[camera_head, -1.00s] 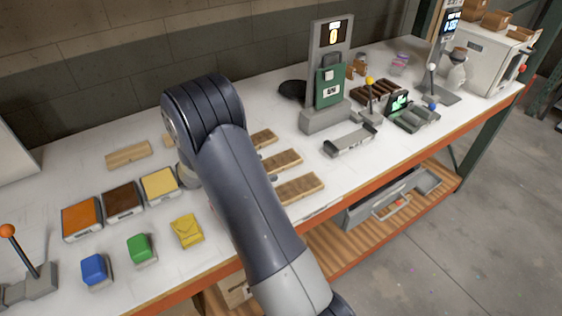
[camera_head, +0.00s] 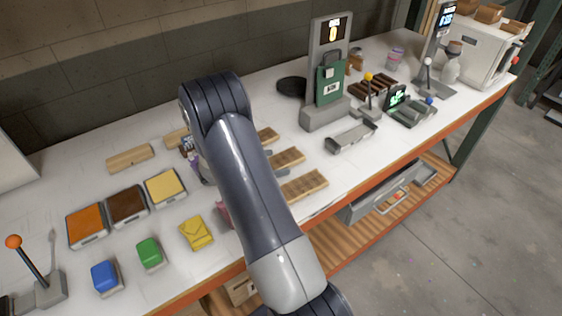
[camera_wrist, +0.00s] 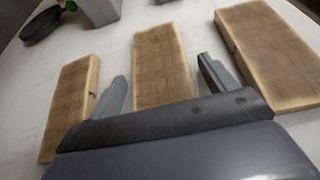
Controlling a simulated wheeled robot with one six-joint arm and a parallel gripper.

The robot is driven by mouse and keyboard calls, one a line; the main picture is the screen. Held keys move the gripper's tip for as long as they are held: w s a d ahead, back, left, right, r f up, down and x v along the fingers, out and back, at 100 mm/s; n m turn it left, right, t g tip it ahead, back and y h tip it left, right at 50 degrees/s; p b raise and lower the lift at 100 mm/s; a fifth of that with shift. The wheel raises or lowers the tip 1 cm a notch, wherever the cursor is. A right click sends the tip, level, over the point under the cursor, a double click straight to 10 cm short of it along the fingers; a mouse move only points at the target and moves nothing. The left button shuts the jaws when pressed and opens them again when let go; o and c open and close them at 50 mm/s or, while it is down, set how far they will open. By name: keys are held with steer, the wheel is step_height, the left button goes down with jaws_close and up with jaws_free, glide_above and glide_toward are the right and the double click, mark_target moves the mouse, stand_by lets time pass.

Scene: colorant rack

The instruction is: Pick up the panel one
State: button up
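Three pale wooden panels lie in a row on the white bench: a far one (camera_head: 267,135), a middle one (camera_head: 288,158) and a near one (camera_head: 305,185). I see no label telling which is panel one. In the wrist view the left panel (camera_wrist: 70,105), middle panel (camera_wrist: 163,65) and right panel (camera_wrist: 268,52) all show. My gripper (camera_wrist: 162,72) is open, its two grey fingers spread on either side of the middle panel's line. The wrist body hides that panel's near end. I cannot tell whether the fingers touch it. My arm hides the panels' left ends in the head view.
A grey stand with a green plate (camera_head: 331,80) and a grey tray (camera_head: 351,137) stand beyond the panels. Orange (camera_head: 87,224), brown (camera_head: 128,204) and yellow (camera_head: 165,187) trays lie left. Colored blocks and an orange-knobbed lever (camera_head: 35,270) sit at lower left.

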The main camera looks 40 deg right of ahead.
steer(key=c, duration=1)
step_height(320, 180, up, 10)
steer(key=b, duration=0.1)
steer(key=w+a+r+n+t, duration=0.2)
steer(key=w+a+n+t, duration=0.2)
steer(key=t, duration=0.1)
steer(key=a+f+n+t+y, duration=0.1)
steer(key=a+n+t+y, duration=0.2)
steer(key=a, duration=0.3)
steer(key=w+a+n+t+y, duration=0.1)
steer(key=a+n+t+y, duration=0.2)
steer(key=a, duration=0.4)
steer(key=a+f+n+t+y, duration=0.1)
steer(key=a+n+t+y, duration=0.2)
steer(key=a+n, duration=0.2)
steer(key=shift+w+a+f+n, duration=0.15)
steer(key=shift+a+f, duration=0.05)
steer(key=shift+a, duration=0.4)
steer(key=shift+w+a+f+n, duration=0.1)
steer(key=shift+a+f+n, duration=0.05)
steer(key=shift+a, duration=0.45)
